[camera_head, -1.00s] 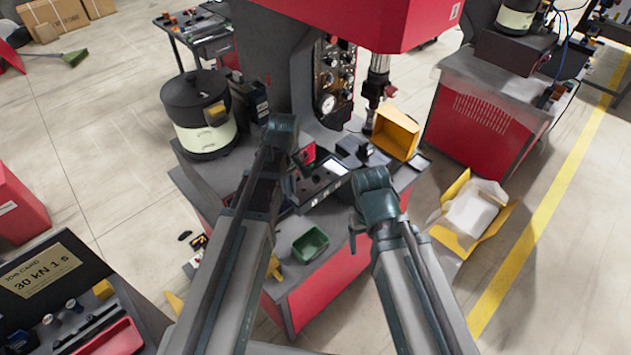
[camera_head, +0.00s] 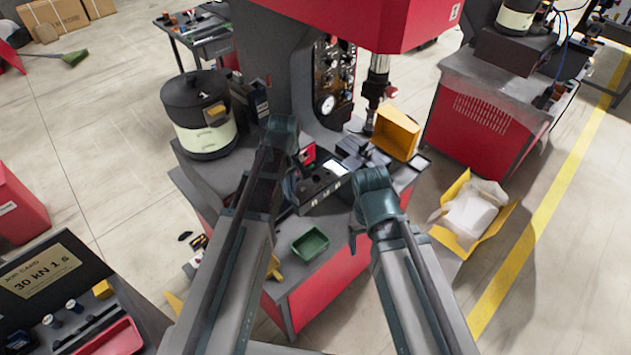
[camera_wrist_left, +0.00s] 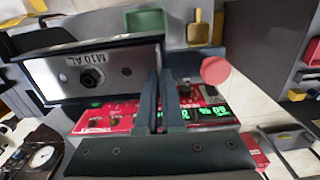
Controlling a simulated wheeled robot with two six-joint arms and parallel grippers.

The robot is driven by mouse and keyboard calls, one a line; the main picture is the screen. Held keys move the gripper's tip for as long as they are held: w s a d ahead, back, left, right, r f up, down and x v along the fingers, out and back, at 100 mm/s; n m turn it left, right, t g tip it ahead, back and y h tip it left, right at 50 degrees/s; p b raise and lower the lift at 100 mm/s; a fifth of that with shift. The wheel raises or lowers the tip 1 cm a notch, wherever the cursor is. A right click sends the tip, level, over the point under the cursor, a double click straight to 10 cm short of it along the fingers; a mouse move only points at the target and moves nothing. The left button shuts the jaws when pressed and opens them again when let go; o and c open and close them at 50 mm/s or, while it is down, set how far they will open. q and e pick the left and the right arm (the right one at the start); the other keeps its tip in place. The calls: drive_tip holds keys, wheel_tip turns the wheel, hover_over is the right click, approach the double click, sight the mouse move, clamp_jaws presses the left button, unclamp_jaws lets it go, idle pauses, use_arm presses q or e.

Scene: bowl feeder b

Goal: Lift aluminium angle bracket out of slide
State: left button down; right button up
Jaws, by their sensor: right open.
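A silvery plate-like part marked "M10 AL" (camera_wrist_left: 95,72), which looks like the aluminium angle bracket, fills the upper left of the left wrist view. It has a dark upper edge and a dark bolt or hole in its face. My left gripper (camera_wrist_left: 163,122) has its two fingers close together at the plate's right end and appears shut on it. In the head view my left arm hides that gripper. My right gripper (camera_head: 364,155) is open over the bench, partly hidden by its wrist. I cannot make out the slide clearly.
A red panel with green digits (camera_wrist_left: 207,112) lies behind the left fingers. A green tray (camera_head: 310,243) sits on the front of the bench. A yellow bin (camera_head: 397,133) stands beside the press spindle (camera_head: 376,85). A black and cream bowl feeder (camera_head: 200,115) stands at the left.

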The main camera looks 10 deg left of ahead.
use_arm(q)
drive_tip(key=shift+r, duration=0.1)
idle(0.6)
drive_tip(key=shift+r+p, duration=1.95)
drive_tip(key=shift+p, duration=0.1)
drive_tip(key=shift+f, duration=0.1)
